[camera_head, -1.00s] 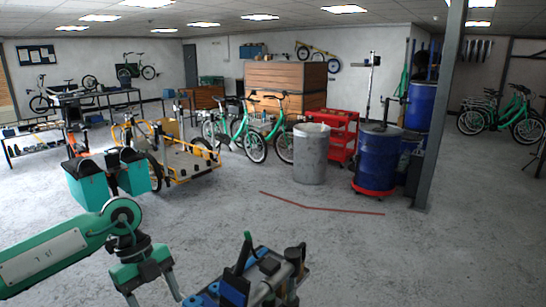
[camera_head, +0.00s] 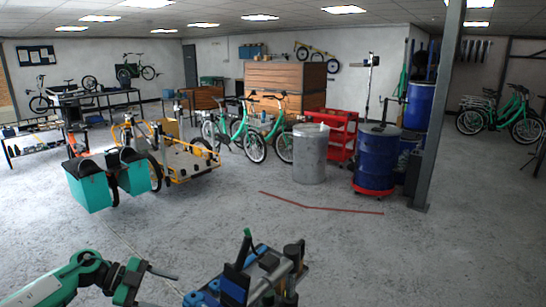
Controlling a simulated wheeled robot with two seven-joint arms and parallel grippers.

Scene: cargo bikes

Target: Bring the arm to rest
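My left arm comes in low at the bottom left, green with dark joints. Its gripper (camera_head: 157,289) is near the bottom edge, with two dark fingers spread apart and pointing right. Nothing shows between them, though the lower finger is partly cut off by the frame. The gripper is over the bare floor, left of a cluster of blue and grey parts (camera_head: 262,275) at the bottom centre. My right gripper is not in view.
Teal panniers (camera_head: 88,187) and a yellow cargo bike (camera_head: 190,160) stand ahead on the left. A grey drum (camera_head: 309,155), a blue drum (camera_head: 377,160), a red cart (camera_head: 341,128) and a grey post (camera_head: 436,130) are on the right.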

